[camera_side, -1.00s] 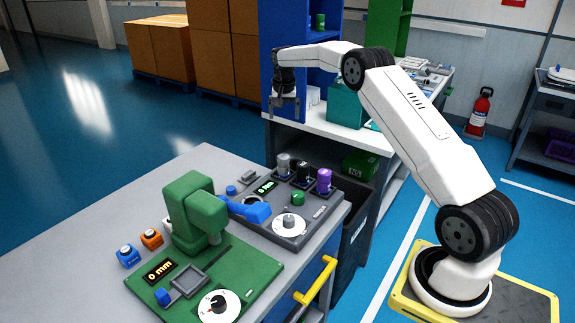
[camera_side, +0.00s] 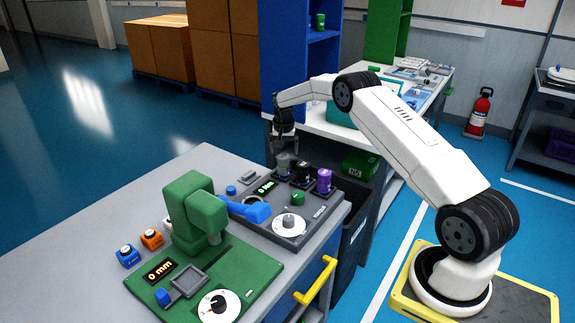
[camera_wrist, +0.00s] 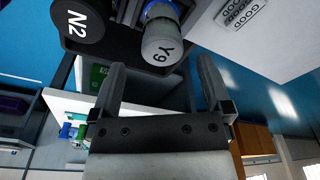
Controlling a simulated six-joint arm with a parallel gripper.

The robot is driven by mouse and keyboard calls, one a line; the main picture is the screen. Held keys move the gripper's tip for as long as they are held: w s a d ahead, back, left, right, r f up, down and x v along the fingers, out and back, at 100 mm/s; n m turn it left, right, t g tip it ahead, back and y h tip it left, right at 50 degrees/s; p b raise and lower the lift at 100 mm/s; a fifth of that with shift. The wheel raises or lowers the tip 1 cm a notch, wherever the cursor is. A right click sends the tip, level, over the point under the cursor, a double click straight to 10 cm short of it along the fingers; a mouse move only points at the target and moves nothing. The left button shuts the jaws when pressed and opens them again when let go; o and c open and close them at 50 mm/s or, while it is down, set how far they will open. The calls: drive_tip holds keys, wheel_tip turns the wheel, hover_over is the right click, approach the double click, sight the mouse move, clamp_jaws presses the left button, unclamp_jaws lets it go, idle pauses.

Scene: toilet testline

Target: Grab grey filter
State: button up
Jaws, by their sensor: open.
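The grey filter (camera_side: 284,164) stands upright at the left end of a row of filters on the grey test station, beside a black filter (camera_side: 303,172) and a purple filter (camera_side: 324,181). My gripper (camera_side: 283,147) points down just above the grey filter. In the wrist view, the grey round top marked Y9 (camera_wrist: 167,46) lies just past the fingertips, roughly between their lines. The black top marked N2 (camera_wrist: 77,24) is to its left. My gripper (camera_wrist: 161,78) is open with nothing between its fingers.
A green press station (camera_side: 190,225) with a tall green head stands in front, left of the grey station. A blue handle (camera_side: 249,211) and a white dial (camera_side: 289,224) sit near the filters. A white-topped bench (camera_side: 350,133) stands behind.

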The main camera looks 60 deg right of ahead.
sight(283, 157)
drive_tip(key=shift+d+f, duration=0.1)
drive_tip(key=shift+f, duration=0.6)
drive_tip(key=shift+w+d+f, duration=0.1)
drive_tip(key=shift+w+f, duration=0.05)
drive_tip(key=shift+f, duration=1.15)
drive_tip(key=shift+w+d+f, duration=0.1)
drive_tip(key=shift+w+f, duration=0.05)
drive_tip(key=shift+f, duration=1.15)
drive_tip(key=c, duration=1.3)
drive_tip(key=shift+c, duration=0.2)
drive_tip(key=shift+r, duration=0.15)
